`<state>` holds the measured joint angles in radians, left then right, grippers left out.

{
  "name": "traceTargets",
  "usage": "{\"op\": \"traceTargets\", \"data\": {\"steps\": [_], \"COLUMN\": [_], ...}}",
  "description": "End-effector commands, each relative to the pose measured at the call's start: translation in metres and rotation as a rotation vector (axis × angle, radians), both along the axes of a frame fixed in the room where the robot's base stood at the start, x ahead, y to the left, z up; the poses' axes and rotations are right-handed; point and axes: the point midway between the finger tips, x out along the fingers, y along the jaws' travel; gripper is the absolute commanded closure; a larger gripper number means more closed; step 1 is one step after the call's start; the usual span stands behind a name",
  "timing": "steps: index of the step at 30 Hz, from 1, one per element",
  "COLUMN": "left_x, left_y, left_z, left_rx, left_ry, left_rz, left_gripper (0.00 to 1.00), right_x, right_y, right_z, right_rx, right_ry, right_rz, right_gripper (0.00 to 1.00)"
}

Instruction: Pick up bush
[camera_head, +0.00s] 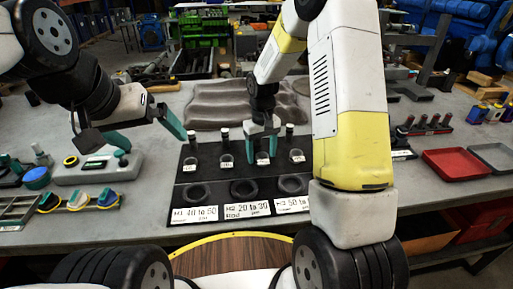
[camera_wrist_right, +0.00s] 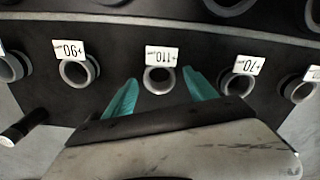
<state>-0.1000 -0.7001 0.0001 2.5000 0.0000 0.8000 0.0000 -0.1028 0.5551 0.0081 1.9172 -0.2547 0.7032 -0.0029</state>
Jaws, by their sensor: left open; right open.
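Several small grey ring-shaped bushes sit in a row on a black board (camera_head: 218,176), each beside a white number tag. In the right wrist view, a bush (camera_wrist_right: 158,80) tagged 110 lies between my right gripper's (camera_wrist_right: 162,84) two green fingers. One bush (camera_wrist_right: 77,72) tagged 90 lies to its left and another (camera_wrist_right: 240,85) tagged 70 to its right. In the head view my right gripper (camera_head: 263,148) is open and points down over the board; its fingers partly hide that middle bush. I cannot tell if they touch it. My left gripper (camera_head: 140,138) is open and empty, left of the board.
Larger dark rings (camera_head: 243,188) lie in front, by size labels. Upright pins (camera_head: 225,135) stand behind the bushes. A grey wavy mat (camera_head: 220,103) lies behind the board. A fixture with green parts (camera_head: 100,168) stands left; a red tray (camera_head: 455,162) lies right.

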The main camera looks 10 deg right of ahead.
Motion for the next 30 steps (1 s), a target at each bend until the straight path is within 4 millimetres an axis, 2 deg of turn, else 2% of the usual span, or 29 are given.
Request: {"op": "traceTargets", "data": {"steps": [3, 13, 23, 30], "left_x": [0.000, 0.000, 0.000, 0.000], "left_y": [0.000, 0.000, 0.000, 0.000], "left_z": [0.000, 0.000, 0.000, 0.000], "left_rx": [0.000, 0.000, 0.000, 0.000], "left_ry": [0.000, 0.000, 0.000, 0.000], "left_rz": [0.000, 0.000, 0.000, 0.000], "left_gripper": [0.00, 0.00, 0.00, 0.00], "right_x": [0.000, 0.000, 0.000, 0.001], "right_y": [0.000, 0.000, 0.000, 0.000], "right_z": [0.000, 0.000, 0.003, 0.025], "right_rx": [0.000, 0.000, 0.001, 0.001], "right_ry": [0.000, 0.000, -0.002, -0.004], "right_rz": [0.000, 0.000, 0.000, 0.000], "right_gripper": [0.35, 1.00, 1.00, 1.00]}}
